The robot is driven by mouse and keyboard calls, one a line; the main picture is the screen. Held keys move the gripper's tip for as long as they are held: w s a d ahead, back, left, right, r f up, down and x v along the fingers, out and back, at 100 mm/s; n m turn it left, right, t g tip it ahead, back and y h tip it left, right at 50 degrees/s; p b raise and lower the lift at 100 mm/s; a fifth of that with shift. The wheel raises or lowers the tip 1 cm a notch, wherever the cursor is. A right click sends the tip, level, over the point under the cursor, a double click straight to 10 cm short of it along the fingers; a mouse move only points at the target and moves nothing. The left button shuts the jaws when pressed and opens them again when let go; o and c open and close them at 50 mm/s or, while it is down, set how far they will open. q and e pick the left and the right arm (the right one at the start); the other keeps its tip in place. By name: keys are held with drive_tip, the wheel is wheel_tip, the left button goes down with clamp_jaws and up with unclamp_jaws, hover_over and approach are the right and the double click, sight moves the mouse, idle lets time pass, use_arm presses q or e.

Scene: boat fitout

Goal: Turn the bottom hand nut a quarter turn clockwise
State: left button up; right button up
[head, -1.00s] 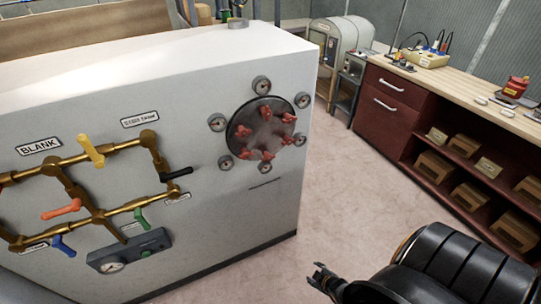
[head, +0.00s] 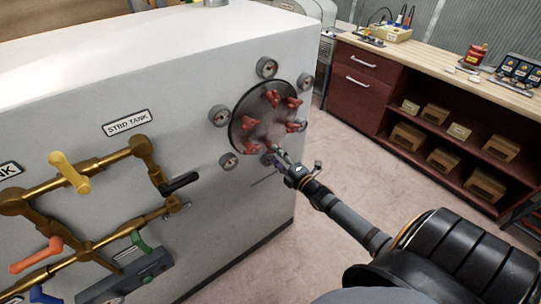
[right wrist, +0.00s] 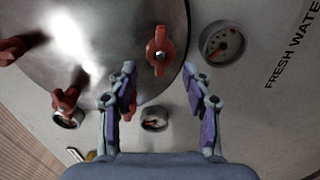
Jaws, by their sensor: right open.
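The round steel hatch (head: 262,122) on the white tank face carries several red hand nuts around its rim. The bottom hand nut (right wrist: 160,50) shows in the right wrist view as a red winged nut on the hatch's rim, a little beyond and between my fingertips. In the head view it is largely hidden by my gripper. My right gripper (head: 275,153) is at the hatch's lower edge; in the right wrist view its fingers (right wrist: 160,72) are spread and empty, with a gap either side of the nut. My left gripper is not in view.
Round gauges ring the hatch; one gauge (right wrist: 222,43) is right of the bottom nut and another gauge (right wrist: 155,118) lies between my fingers. Another red nut (right wrist: 65,100) is left of my fingers. Brass pipes with coloured handles (head: 70,172) are at left. A workbench (head: 440,75) stands at right.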

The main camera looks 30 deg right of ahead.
sight(272, 152)
drive_tip(key=w, duration=0.3)
drive_tip(key=shift+w, duration=0.25)
drive_tip(key=shift+w+a, duration=0.1)
drive_tip(key=shift+w, duration=0.1)
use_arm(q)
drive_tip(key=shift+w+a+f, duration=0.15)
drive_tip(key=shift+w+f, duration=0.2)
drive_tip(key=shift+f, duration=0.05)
use_arm(e)
clamp_jaws()
